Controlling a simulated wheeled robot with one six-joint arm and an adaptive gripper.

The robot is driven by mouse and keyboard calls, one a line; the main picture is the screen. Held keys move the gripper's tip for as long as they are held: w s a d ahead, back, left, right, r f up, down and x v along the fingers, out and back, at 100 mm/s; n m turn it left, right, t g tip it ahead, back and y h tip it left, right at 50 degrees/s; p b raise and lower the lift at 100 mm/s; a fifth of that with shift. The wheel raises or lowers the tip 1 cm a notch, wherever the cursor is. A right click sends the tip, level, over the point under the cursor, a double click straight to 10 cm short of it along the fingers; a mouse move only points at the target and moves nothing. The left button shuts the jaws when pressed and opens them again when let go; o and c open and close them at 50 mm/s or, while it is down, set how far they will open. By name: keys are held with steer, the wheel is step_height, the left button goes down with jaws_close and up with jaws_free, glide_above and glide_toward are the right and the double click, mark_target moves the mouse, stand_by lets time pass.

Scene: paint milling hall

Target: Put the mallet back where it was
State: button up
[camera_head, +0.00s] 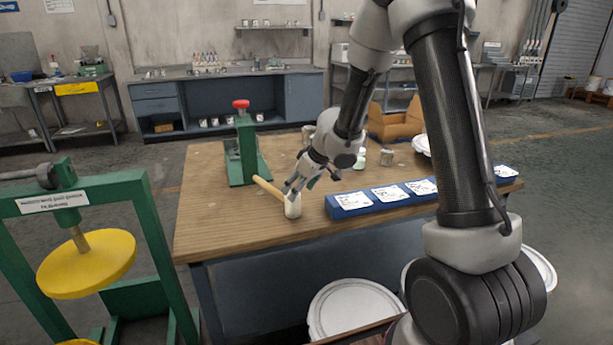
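The mallet (269,188) has a pale wooden handle and a whitish head (293,206). It is near the front edge of the wooden workbench (220,225), its handle slanting back and left from the head. I cannot tell whether the head rests on the bench or hangs just above it. My gripper (295,187) points down and left, with its fingers right at the mallet, where the handle meets the head. The fingers overlap the mallet in this view, so whether they grip it is unclear.
A green press (246,150) with a red knob stands behind the mallet. A blue rack (349,205) with white labelled cards lies to the right. Small jars (386,157) and a cardboard box (394,122) stand behind. The bench's left front is clear. White lidded buckets (352,305) stand below.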

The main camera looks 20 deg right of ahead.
steer(key=s+d+r+m+t+h, duration=0.15)
steer(key=d+r, duration=0.25)
steer(key=r, duration=0.4)
steer(key=d+r+t+h, duration=0.1)
steer(key=d+r+t, duration=0.1)
steer(key=d+r, duration=0.45)
steer(key=s+d+r+m+h, duration=0.35)
steer(key=s+d+r, duration=0.35)
steer(key=r, duration=0.3)
steer(key=s+d+m+g+h, duration=0.1)
steer(key=s+d+m+g, duration=0.15)
steer(key=s, duration=0.95)
steer(key=s+a+f+g+y, duration=0.1)
steer(key=s+a+f+y, duration=0.1)
steer(key=s, duration=0.5)
steer(key=s+a+f+y, duration=0.1)
steer(key=s+a+f, duration=0.1)
steer(key=s+a, duration=0.2)
steer(key=s, duration=0.3)
steer(key=shift+s+a+n+g+y, duration=0.2)
steer(key=shift+a+n+g+y, duration=0.15)
steer(key=shift+g+y, duration=0.05)
steer(key=shift+f, duration=0.1)
